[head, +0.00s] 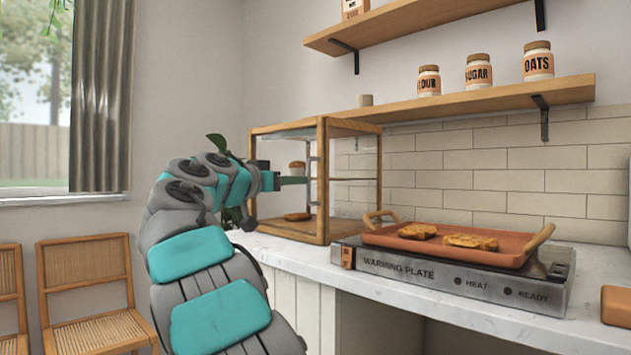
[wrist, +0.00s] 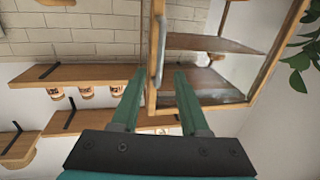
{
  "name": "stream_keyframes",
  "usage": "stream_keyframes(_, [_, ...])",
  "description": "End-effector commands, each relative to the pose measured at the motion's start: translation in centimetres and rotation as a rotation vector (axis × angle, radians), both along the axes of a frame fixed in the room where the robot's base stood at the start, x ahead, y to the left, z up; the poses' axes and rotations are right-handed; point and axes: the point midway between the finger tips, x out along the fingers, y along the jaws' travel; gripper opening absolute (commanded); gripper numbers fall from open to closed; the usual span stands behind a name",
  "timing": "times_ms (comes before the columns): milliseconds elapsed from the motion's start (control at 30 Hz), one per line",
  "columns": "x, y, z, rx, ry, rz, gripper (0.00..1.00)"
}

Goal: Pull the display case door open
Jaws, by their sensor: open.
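The display case (head: 370,129) is a wooden frame with clear panels, standing on the counter's left end in the head view. It fills the upper right of the wrist view (wrist: 268,70). Its door looks shut, though part of the front is behind my arm. The door's upright metal handle (wrist: 159,62) shows in the wrist view, between my two fingers in the picture; I cannot tell whether they touch it. My gripper (wrist: 159,72) is open, its teal fingers spread on either side of the handle. In the head view my gripper (head: 293,180) is at the case's front.
A warming plate (head: 455,284) with a tray (head: 385,240) of pastries stands right of the case. Wall shelves (head: 480,98) with jars hang above. Chairs (head: 95,285) are at lower left. Leaves (wrist: 303,62) show beside the case.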

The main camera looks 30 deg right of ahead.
Motion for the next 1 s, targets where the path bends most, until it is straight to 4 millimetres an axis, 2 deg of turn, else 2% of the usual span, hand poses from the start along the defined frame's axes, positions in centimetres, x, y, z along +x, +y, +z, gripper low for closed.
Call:
stream_keyframes(167, [0.8, -1.4, 0.1, 0.002, 0.001, -0.001, 0.45])
stream_keyframes(500, [3.6, -5.6, -0.1, 0.002, 0.003, 0.001, 0.45])
stream_keyframes(833, [3.9, -6.4, 0.0, -0.001, 0.001, 0.0, 0.45])
stream_keyframes(867, [3.9, -6.4, 0.0, -0.001, 0.002, 0.0, 0.43])
stream_keyframes(1000, [3.9, -6.4, 0.0, 0.0, 0.002, 0.0, 0.28])
